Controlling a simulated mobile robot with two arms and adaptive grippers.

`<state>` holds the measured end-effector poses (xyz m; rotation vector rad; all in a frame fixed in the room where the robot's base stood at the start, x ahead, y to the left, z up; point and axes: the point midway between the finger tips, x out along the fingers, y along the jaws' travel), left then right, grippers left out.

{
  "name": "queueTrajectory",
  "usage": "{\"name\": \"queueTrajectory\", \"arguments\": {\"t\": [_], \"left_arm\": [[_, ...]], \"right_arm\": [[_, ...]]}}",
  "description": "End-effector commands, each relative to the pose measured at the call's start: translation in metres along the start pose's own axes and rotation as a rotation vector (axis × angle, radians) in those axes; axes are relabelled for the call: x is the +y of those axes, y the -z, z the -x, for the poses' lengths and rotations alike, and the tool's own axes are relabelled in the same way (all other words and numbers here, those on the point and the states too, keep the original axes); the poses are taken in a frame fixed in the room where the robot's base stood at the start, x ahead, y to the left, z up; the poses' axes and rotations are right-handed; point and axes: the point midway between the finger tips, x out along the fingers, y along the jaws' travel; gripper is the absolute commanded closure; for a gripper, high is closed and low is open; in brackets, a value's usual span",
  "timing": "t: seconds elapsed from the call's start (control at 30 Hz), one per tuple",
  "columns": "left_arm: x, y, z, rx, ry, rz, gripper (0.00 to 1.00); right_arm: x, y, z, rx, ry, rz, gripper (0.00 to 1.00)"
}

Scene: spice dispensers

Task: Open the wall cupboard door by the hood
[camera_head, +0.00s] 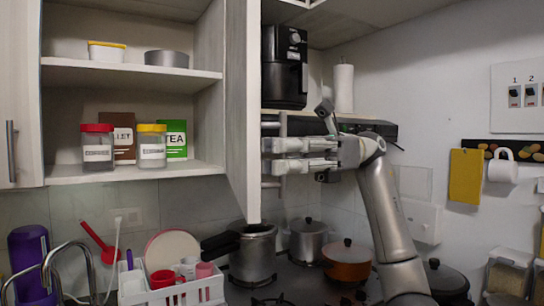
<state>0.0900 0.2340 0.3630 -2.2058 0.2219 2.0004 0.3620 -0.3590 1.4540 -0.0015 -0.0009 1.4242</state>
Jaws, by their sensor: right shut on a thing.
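The wall cupboard door (243,120) by the hood stands swung open, seen nearly edge-on, and the shelves behind it are exposed. Its vertical metal handle (283,127) is on the side of the door facing right. My right gripper (285,156) reaches in from the right and is shut on the handle, its fingers level and pointing left. The fingers hide the middle of the handle. The hood (375,126) is behind and right of the gripper. My left gripper is not in view.
The open cupboard (130,75) holds a red-lidded jar (97,150), a yellow-lidded jar (152,149) and boxes. A black appliance (284,70) is above the gripper. Below are a pressure cooker (252,252), an orange pot (347,262) and a dish rack (185,291).

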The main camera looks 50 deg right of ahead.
Motion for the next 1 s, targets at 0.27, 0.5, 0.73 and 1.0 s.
{"name": "queueTrajectory", "arguments": {"t": [0.27, 0.5, 0.73, 1.0], "left_arm": [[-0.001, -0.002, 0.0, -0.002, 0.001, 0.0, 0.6], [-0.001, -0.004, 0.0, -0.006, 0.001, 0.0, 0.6], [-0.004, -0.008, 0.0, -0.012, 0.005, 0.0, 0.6], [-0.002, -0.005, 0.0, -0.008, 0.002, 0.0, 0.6]], "right_arm": [[-0.001, -0.001, 0.0, -0.003, 0.003, 0.0, 0.87], [-0.001, -0.001, 0.0, -0.001, 0.003, -0.001, 0.68], [-0.001, 0.0, 0.001, -0.001, 0.002, -0.001, 0.68], [-0.001, -0.001, 0.032, -0.003, 0.004, -0.001, 0.68]]}}
